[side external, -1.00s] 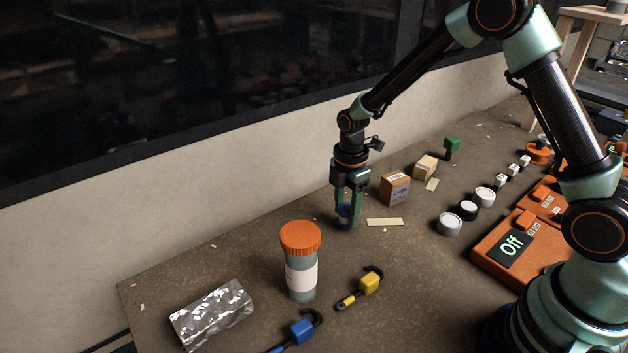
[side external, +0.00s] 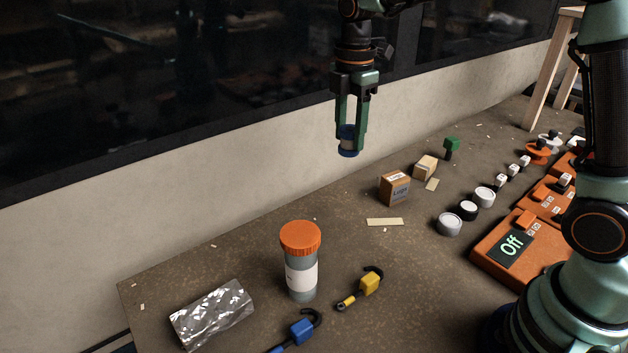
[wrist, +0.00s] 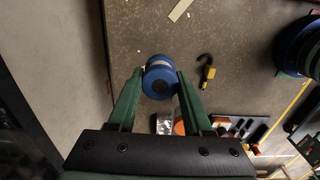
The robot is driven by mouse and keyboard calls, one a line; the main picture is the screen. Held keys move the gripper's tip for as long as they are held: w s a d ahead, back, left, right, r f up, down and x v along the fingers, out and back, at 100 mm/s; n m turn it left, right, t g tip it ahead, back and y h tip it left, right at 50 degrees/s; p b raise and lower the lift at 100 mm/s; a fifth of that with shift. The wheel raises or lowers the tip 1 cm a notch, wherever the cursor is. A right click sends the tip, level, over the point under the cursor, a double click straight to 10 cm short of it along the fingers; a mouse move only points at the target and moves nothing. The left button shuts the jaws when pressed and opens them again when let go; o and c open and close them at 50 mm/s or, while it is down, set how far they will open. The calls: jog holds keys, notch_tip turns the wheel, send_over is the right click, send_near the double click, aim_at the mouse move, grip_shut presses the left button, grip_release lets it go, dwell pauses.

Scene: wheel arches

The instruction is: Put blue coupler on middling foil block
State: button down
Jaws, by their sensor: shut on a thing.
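The blue coupler (side external: 348,148) is a short cylinder with blue ends and a pale middle. My gripper (side external: 349,135) is shut on it and holds it high above the table, in front of the pale wall. In the wrist view the coupler (wrist: 160,78) sits between the two green fingers. One foil block (side external: 212,314) shows, a crinkled silver block lying on the table at the lower left of the side view. Part of it shows in the wrist view (wrist: 164,124). I see no other foil block to compare sizes.
An orange-lidded jar (side external: 301,262) stands right of the foil block. A yellow hook piece (side external: 368,284) and a blue one (side external: 302,331) lie near it. Small boxes (side external: 395,188) and round weights (side external: 449,224) stand farther right.

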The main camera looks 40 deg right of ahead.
jog(key=w+a+r+n, duration=0.2)
jog(key=a+n, duration=0.2)
jog(key=a, duration=0.5)
notch_tip(320, 180, up, 2)
jog(key=n, duration=1.2)
send_over(211, 308)
notch_tip(211, 308, down, 20)
jog(key=shift+r, duration=0.15)
jog(key=shift+c, duration=1.6)
grip_release()
